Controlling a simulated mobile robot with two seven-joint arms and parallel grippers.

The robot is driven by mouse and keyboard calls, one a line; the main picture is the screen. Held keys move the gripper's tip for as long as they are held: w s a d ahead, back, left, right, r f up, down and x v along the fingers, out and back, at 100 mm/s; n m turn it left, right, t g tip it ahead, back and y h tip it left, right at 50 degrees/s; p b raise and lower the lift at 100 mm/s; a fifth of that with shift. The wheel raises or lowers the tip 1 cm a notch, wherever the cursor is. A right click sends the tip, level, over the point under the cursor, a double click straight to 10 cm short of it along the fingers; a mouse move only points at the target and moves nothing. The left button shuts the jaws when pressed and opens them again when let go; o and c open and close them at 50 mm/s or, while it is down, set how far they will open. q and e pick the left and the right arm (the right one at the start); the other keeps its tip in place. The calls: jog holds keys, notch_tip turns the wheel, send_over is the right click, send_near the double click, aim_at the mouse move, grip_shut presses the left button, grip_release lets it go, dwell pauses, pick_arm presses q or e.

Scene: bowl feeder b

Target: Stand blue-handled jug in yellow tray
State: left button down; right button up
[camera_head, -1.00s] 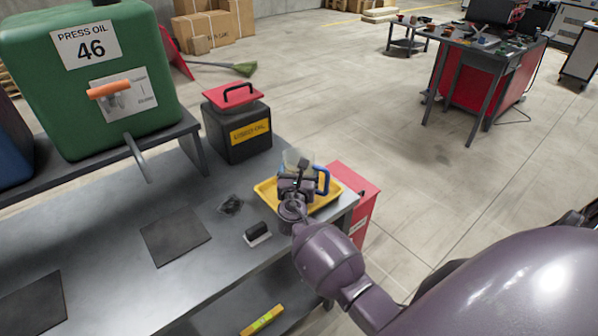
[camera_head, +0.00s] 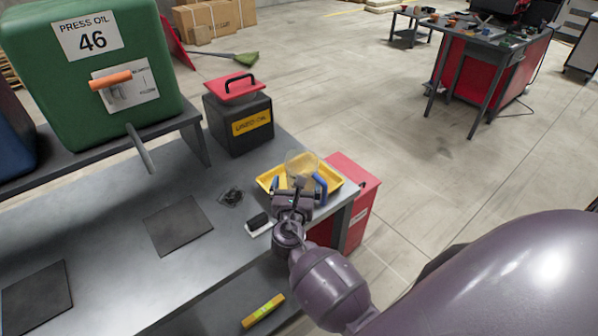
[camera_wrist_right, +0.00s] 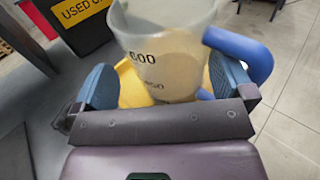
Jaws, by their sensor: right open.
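The jug (camera_head: 302,166) is translucent with a blue handle and stands upright in the yellow tray (camera_head: 268,181) at the bench's right end. In the right wrist view the jug (camera_wrist_right: 165,60) shows measuring marks, with its blue handle (camera_wrist_right: 243,50) on the right; the yellow tray (camera_wrist_right: 131,88) shows beneath it. My right gripper (camera_head: 299,188) is open on the near side of the jug. Its two blue-padded fingers (camera_wrist_right: 173,85) are spread wide, with the jug beyond and between them. The jug's base is partly hidden by the gripper. My left gripper is not in view.
A black used-oil can (camera_head: 238,122) with a red lid stands behind the tray. A brush (camera_head: 259,223) and a dark crumpled item (camera_head: 231,196) lie left of my gripper. A green oil drum (camera_head: 95,70) is at the left. A red cabinet (camera_head: 357,200) stands beside the bench.

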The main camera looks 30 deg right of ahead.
jog(key=shift+v, duration=1.55)
jog(key=v, duration=1.1)
jog(key=shift+w, duration=0.1)
jog(key=c, duration=0.9)
jog(key=shift+o, duration=0.2)
jog(key=shift+w+r, duration=0.1)
jog(key=shift+r, duration=0.05)
